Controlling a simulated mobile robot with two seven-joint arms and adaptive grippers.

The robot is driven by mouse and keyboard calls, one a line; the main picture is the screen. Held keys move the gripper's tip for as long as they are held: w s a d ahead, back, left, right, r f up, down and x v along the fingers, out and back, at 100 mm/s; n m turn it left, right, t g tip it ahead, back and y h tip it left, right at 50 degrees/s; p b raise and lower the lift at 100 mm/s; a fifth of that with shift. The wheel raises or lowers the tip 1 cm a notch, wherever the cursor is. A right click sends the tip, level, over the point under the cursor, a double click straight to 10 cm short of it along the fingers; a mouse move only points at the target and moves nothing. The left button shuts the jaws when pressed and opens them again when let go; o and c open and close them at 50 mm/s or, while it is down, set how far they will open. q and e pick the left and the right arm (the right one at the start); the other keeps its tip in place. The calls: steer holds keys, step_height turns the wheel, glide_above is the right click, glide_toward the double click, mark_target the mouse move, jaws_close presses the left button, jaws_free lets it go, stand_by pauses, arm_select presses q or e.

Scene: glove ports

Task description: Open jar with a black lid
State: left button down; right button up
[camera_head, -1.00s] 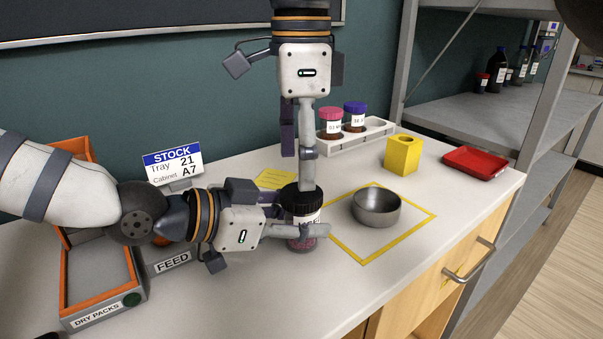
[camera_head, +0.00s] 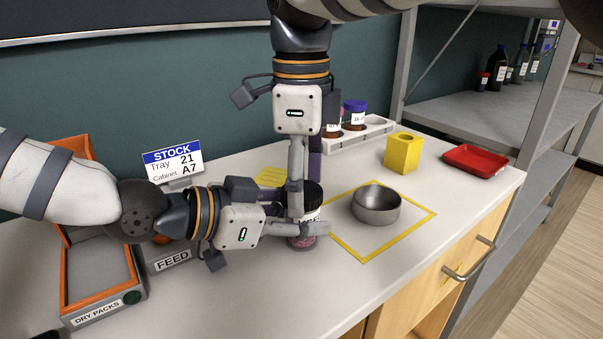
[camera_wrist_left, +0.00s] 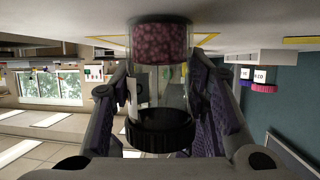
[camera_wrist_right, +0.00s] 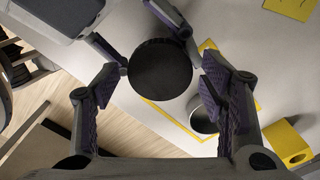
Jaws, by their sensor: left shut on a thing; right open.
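The jar with a black lid stands upright on the bench; its lid (camera_head: 312,192) and pinkish contents (camera_head: 302,242) show in the head view. In the left wrist view the clear jar (camera_wrist_left: 160,42) appears upside down, with its ribbed black lid (camera_wrist_left: 160,130). My left gripper (camera_head: 303,219) is shut on the jar body from the left side. My right gripper (camera_head: 305,200) points down at the lid from above, its fingers open. In the right wrist view the round lid (camera_wrist_right: 160,68) lies between the spread fingers, with gaps beside it.
A metal bowl (camera_head: 377,206) sits inside a yellow taped square right of the jar. A yellow block (camera_head: 403,154), a red tray (camera_head: 476,161) and a rack of jars (camera_head: 345,142) stand behind. An orange-edged bin (camera_head: 95,275) and FEED label (camera_head: 173,260) are at left.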

steer(key=shift+c, duration=0.2)
steer(key=c, duration=1.2)
steer(key=shift+o, duration=0.2)
steer(key=n, duration=0.3)
steer(key=o, duration=1.3)
steer(key=shift+r, duration=0.1)
